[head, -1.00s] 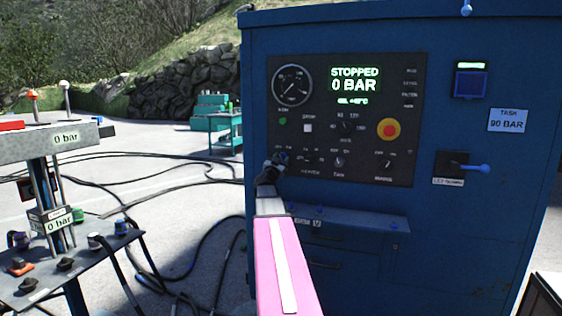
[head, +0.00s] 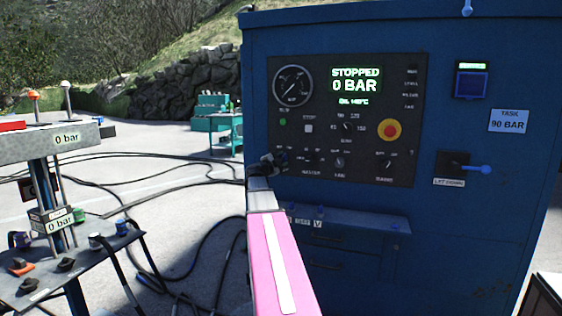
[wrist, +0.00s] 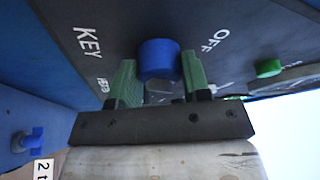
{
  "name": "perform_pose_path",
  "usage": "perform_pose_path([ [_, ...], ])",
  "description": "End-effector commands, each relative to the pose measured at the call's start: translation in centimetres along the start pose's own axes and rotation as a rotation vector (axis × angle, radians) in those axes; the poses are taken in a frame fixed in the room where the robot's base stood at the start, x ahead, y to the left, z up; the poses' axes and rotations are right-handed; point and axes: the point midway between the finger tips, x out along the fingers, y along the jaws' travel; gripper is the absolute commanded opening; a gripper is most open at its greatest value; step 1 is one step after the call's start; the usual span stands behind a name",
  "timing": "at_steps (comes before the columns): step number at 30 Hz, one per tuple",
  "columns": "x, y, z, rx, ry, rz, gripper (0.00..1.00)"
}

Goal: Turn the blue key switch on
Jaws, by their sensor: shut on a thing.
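The blue key switch (wrist: 158,58) is a round blue knob on the dark panel, between the printed words KEY and OFF in the wrist view. My gripper (wrist: 158,74) has its two green fingers on either side of the knob and is shut on it. In the head view my gripper (head: 268,164) is at the lower left of the control panel (head: 345,165) and hides the key switch. The display (head: 355,81) reads STOPPED, 0 BAR. The knob's exact turn angle cannot be told.
A green button (wrist: 269,68) lies close to the fingers in the wrist view. A red emergency stop (head: 389,129) and several small knobs sit on the panel. A ledge (head: 350,220) juts out below. A test bench (head: 75,255) stands at the left, with cables on the ground.

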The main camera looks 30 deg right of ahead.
Motion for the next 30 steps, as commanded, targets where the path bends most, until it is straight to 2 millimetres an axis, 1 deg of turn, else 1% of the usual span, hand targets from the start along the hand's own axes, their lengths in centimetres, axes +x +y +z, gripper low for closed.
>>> perform_pose_path([
  [9, -0.03, 0.02, -0.02, 0.093, 0.0, 0.04, 0.2],
  [23, -0.03, 0.06, -0.05, 0.108, 0.0, 0.046, 0.2],
  [24, -0.03, 0.06, -0.05, 0.108, 0.0, 0.046, 0.47],
  [26, -0.03, 0.05, -0.05, 0.108, 0.0, 0.046, 0.66],
  [27, -0.03, 0.04, -0.04, 0.107, 0.0, 0.045, 0.69],
  [30, -0.02, 0.02, -0.03, 0.106, 0.0, 0.045, 0.69],
])
